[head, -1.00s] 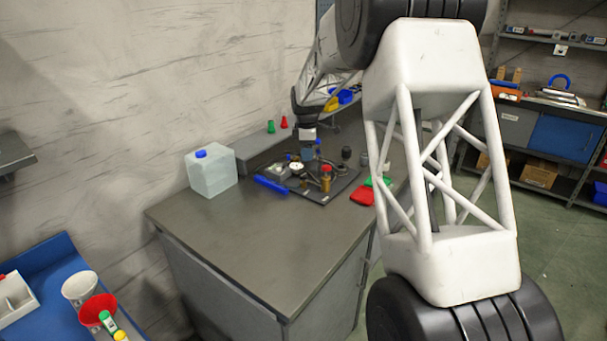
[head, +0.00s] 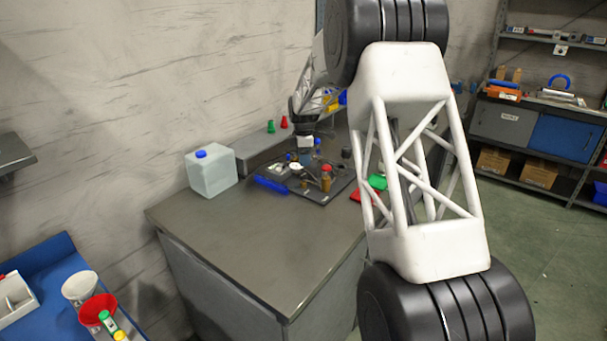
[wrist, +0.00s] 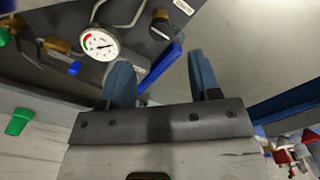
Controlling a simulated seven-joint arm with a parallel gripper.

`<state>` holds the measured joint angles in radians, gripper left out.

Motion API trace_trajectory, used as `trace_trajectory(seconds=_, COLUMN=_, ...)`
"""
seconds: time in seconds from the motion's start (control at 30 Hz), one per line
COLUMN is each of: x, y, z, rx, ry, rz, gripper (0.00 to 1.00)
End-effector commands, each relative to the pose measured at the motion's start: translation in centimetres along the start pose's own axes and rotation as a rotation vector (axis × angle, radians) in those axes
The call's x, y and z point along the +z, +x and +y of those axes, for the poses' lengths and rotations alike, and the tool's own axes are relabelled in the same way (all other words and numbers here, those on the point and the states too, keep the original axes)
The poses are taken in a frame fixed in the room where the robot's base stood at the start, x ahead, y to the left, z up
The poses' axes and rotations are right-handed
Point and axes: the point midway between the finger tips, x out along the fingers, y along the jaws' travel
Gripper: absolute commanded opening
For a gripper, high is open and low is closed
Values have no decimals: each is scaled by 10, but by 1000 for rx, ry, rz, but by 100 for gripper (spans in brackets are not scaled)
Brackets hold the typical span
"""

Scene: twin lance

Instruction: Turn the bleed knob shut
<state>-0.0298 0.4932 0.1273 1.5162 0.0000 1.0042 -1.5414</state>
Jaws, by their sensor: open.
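The dark fixture board (head: 318,198) lies on the bench and carries fittings and a round gauge (wrist: 100,43) with a white face. In the wrist view, a blue knob (wrist: 74,68) sits on a brass fitting (wrist: 55,45) left of the gauge. A black knob (wrist: 160,17) with a brass base is at the top. I cannot tell which knob is the bleed knob. My gripper (wrist: 160,62) is open, its two blue-grey fingers apart with nothing held between them. In the head view, my gripper (head: 305,156) is over the back-left part of the board.
A blue bar-shaped object (head: 270,184) lies at the board's left edge. A translucent jug (head: 211,174) stands further left. Red and green cones (head: 271,127) stand on the ledge behind. The bench front (head: 240,235) is clear.

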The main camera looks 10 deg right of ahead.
Motion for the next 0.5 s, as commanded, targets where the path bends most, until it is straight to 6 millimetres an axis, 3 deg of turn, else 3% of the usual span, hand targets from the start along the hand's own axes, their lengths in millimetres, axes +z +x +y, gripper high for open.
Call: trace_trajectory(seconds=0.5, x=0, y=57, z=0, rx=-2, ry=0, rz=0, gripper=57)
